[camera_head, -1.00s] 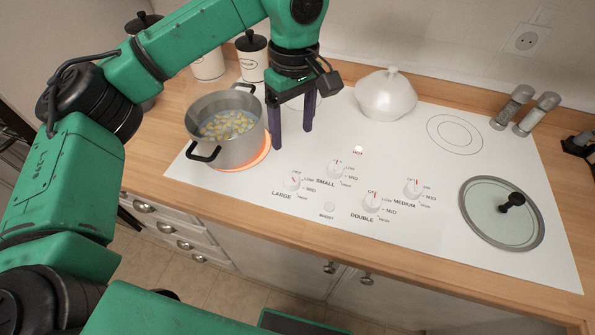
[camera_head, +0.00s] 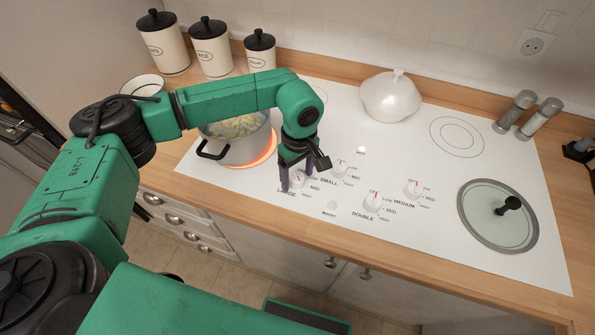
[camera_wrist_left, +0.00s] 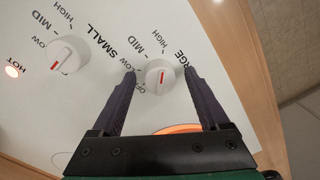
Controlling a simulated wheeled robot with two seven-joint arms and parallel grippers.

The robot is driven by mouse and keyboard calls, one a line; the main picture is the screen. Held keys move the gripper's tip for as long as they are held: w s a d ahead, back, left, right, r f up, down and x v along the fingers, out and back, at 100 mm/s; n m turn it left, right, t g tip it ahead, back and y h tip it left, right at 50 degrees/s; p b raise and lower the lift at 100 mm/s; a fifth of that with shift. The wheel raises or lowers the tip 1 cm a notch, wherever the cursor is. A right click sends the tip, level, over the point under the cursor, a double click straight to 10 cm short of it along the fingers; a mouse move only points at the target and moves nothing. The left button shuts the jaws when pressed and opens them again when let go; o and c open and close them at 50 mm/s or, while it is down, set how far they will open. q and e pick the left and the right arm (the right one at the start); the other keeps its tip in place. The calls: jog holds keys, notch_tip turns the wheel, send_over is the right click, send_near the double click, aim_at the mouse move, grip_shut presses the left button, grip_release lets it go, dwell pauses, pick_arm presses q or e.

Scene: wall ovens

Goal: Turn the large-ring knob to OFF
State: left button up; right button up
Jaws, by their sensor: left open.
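The white LARGE knob (camera_wrist_left: 160,75) with a red mark lies between the two dark fingers of my left gripper (camera_wrist_left: 158,88) in the wrist view. Small gaps show beside it, and the fingers look open and not closed on it. OFF, LOW, MID and HIGH are printed around the knob; I cannot tell its exact setting. In the head view my left gripper (camera_head: 292,178) points down over the LARGE knob (camera_head: 299,181), which it partly hides. The large ring (camera_head: 259,160) glows orange under the pot. My right gripper is not in view.
A pot (camera_head: 238,145) of food stands on the ring, left of my gripper. The SMALL knob (camera_head: 340,169), DOUBLE knob (camera_head: 372,202) and MEDIUM knob (camera_head: 414,188) are to the right. A glass lid (camera_head: 480,215) lies at the right. A white lidded dish (camera_head: 390,97) stands behind.

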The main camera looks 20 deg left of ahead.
pick_arm(q)
grip_shut()
